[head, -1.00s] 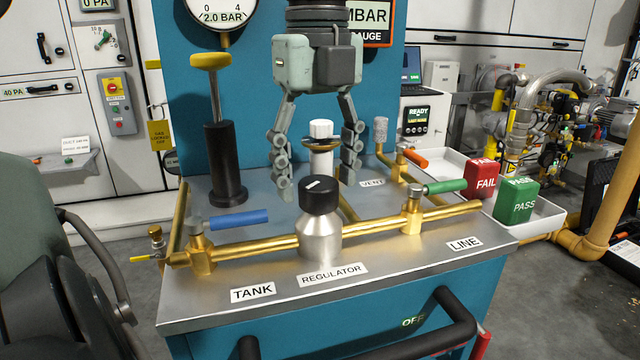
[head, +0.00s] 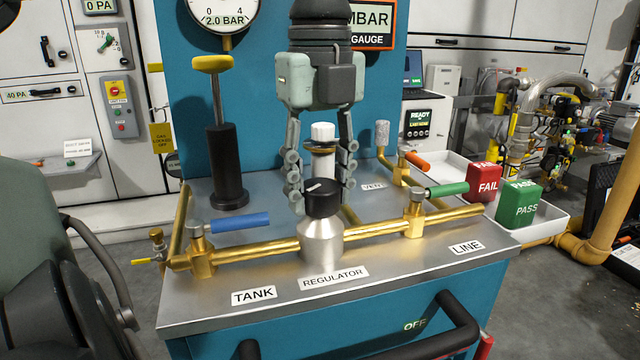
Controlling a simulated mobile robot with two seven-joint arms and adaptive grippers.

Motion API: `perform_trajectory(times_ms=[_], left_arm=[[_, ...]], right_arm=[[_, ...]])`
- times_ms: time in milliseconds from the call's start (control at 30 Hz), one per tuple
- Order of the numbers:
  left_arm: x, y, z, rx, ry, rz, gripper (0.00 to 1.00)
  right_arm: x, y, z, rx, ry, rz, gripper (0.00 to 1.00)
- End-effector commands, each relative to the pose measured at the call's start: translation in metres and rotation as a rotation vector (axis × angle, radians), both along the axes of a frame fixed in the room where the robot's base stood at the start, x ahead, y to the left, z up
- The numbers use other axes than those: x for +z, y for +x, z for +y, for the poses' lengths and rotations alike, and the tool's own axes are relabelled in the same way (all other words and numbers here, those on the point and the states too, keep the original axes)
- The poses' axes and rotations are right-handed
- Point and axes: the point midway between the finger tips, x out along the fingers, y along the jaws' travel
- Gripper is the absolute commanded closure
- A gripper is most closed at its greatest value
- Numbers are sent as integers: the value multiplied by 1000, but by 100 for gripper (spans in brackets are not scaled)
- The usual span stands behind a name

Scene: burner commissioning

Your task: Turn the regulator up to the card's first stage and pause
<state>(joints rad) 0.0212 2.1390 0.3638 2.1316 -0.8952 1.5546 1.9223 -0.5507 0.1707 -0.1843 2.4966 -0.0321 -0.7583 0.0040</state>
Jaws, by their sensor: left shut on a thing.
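The regulator (head: 321,243) is a silver body with a black knob (head: 322,190) that has a white pointer line, fixed on the bench's brass pipe. My left gripper (head: 321,204) comes down from above, with one finger on each side of the knob, shut on it. The pointer line slants up to the right. A round gauge (head: 224,12) at the top reads 2.0 BAR. The MBAR gauge sign (head: 373,22) is partly hidden behind my gripper, and its reading is out of view. My right gripper is not in view. I cannot identify the stage card.
A blue lever (head: 240,222) is on the TANK side and a green lever (head: 447,190) on the LINE side. An orange lever (head: 416,160) is by VENT. A black hand pump (head: 226,165) stands at left. FAIL (head: 484,183) and PASS (head: 518,206) blocks are at right.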

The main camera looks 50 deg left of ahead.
Motion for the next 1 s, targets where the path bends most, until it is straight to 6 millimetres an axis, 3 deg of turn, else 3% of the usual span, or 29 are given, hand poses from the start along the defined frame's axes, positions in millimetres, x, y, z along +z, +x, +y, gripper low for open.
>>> perform_trajectory(times_ms=[300, 600, 633, 700, 800, 1000], left_arm=[[0, 0, 0, -258, 1, 2, 87], [0, 0, 0, -272, 0, 1, 87], [0, 0, 0, -272, 0, 1, 56], [0, 0, 0, -272, 0, 1, 47], [0, 0, 0, -271, 0, 1, 37], [0, 0, 0, -271, 0, 1, 37]], right_arm=[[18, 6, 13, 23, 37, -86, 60], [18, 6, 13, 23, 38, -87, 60], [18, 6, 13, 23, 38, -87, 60], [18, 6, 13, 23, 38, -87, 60], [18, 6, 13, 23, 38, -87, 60], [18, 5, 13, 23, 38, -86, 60]])
